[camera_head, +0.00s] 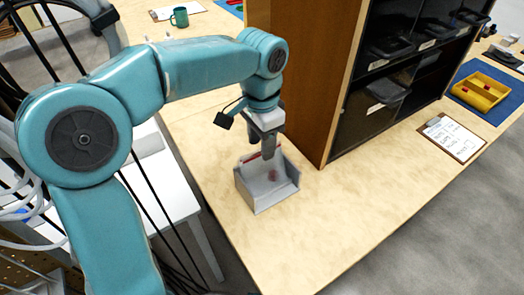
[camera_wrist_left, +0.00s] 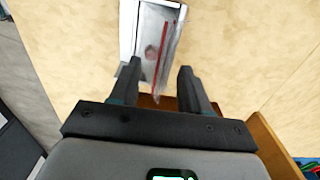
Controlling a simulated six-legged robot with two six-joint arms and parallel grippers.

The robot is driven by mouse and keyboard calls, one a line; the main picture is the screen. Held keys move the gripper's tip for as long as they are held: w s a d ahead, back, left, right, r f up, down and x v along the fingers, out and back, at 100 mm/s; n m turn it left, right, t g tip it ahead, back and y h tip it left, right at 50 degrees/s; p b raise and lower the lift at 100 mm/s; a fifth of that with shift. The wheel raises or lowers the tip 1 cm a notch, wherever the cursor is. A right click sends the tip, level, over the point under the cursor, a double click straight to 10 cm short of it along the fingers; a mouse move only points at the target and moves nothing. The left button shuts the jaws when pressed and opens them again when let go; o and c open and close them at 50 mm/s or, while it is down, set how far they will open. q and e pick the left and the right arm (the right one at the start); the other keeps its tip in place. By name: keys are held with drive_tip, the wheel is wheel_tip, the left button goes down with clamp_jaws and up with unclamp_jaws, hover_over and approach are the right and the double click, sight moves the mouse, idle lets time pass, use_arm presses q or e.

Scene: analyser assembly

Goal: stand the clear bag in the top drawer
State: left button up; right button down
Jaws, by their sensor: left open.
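The clear bag (camera_head: 272,175) is inside a light grey open-front holder (camera_head: 266,201) on the wooden table. It has a red strip and a reddish spot inside. In the left wrist view the bag (camera_wrist_left: 152,50) shows between and beyond the fingertips, with its red strip running lengthwise. My left gripper (camera_head: 263,150) points down over the holder, its jaws open. In the left wrist view its fingers (camera_wrist_left: 160,68) stand apart on either side of the bag's near end; contact is not visible. Black drawers (camera_head: 378,93) with white labels sit in the shelf unit; which is the top drawer is unclear.
The shelf unit's wooden side panel (camera_head: 303,75) rises close to the right of my left gripper. A clipboard (camera_head: 452,137) and a yellow tray (camera_head: 480,92) on a blue mat lie at the right. A green mug (camera_head: 180,17) stands at the back. The front table is clear.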

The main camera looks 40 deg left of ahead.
use_arm(q)
drive_tip(key=shift+f, duration=1.3)
drive_tip(key=shift+w, duration=0.1)
clamp_jaws()
drive_tip(key=shift+r, duration=0.1)
wheel_tip(320, 180, up, 11)
drive_tip(key=p, duration=1)
